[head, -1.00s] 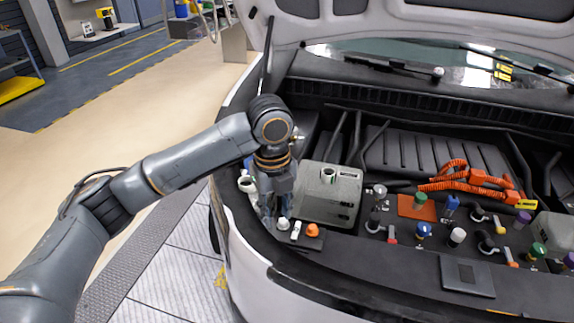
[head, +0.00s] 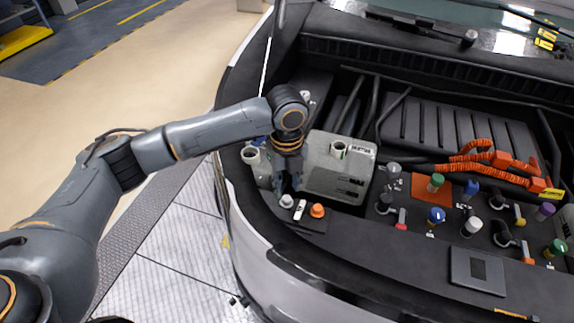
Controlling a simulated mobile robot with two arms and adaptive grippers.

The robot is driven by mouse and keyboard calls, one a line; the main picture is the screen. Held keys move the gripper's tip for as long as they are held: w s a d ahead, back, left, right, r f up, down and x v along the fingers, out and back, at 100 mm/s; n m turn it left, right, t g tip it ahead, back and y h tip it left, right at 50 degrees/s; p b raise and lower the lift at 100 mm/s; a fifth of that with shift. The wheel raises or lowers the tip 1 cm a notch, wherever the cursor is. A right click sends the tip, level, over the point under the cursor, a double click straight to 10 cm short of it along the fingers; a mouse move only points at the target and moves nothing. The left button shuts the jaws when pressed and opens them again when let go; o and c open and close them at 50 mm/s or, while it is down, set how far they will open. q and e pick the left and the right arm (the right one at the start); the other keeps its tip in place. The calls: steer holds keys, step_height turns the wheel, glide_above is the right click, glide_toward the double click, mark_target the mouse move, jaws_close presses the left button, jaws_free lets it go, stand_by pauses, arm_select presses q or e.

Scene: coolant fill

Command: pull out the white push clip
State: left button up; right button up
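A small pale, round-topped clip (head: 286,201) sits at the left end of a dark plate (head: 313,224) on the car's front panel. It looks like the white push clip. On its right are a slim white piece (head: 300,209) and an orange cap (head: 317,211). My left gripper (head: 287,188) points down just behind and above the pale clip. Its fingertips are dark and small, and I cannot tell whether they are apart, closed or touching the clip. Another white knob (head: 472,228) stands farther right on the panel. My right gripper is not in view.
A grey-beige reservoir box (head: 338,170) stands close to the right of my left gripper. A pale open filler neck (head: 250,156) is to its left. Several coloured knobs and orange cables (head: 490,160) fill the right side.

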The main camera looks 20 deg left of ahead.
mark_target(286, 198)
arm_select(q)
step_height(286, 198, down, 4)
steer(key=shift+r, duration=0.25)
steer(key=shift+f, duration=0.4)
jaws_close()
steer(key=shift+c, duration=2)
jaws_free()
jaws_close()
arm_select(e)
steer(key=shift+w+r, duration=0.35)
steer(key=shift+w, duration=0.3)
arm_select(q)
steer(key=shift+r+p, duration=0.15)
steer(key=shift+p, duration=0.3)
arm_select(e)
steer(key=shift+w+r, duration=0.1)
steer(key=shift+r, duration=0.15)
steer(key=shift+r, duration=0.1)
